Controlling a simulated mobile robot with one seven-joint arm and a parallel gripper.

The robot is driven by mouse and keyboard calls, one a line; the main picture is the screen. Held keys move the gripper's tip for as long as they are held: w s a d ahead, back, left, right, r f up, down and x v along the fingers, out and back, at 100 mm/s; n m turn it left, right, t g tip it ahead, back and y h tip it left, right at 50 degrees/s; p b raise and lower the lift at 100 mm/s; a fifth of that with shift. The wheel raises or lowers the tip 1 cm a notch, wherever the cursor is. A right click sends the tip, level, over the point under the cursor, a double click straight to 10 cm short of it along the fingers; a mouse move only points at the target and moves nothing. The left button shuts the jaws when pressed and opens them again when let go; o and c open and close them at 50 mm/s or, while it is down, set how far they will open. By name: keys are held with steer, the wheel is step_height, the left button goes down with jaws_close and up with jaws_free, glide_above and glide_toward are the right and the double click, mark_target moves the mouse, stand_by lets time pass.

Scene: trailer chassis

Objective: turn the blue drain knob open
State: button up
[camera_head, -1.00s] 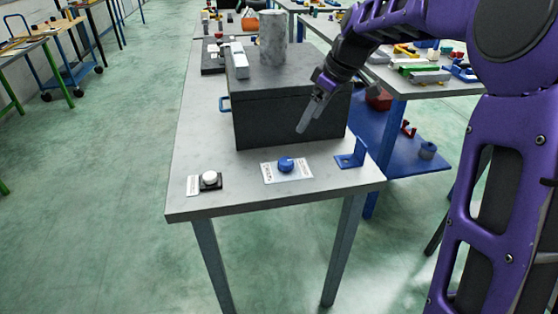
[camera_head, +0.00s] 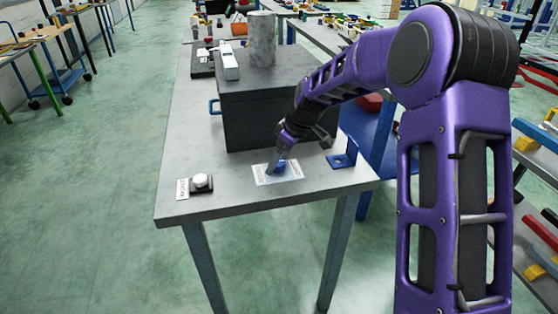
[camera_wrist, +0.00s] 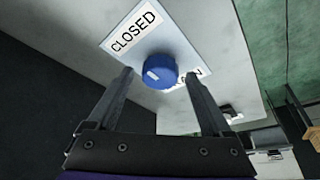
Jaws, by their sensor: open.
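The blue drain knob (camera_wrist: 158,71) sits on a white label plate (camera_wrist: 172,40) on the grey table. Its white mark points toward the lower left in the wrist view, and the word CLOSED is on the left of the plate, with a partly hidden OPEN at the right. My gripper also shows in the wrist view (camera_wrist: 158,78), open, with one finger on each side of the knob's near side. I cannot tell whether the fingers touch it.
A dark box (camera_head: 262,112) stands just behind the knob. A blue bracket (camera_head: 343,155) is to the right and a white knob (camera_head: 201,181) to the left. The table's front edge is close, with bare tabletop around the plate.

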jaws_close()
stand_by(0.5)
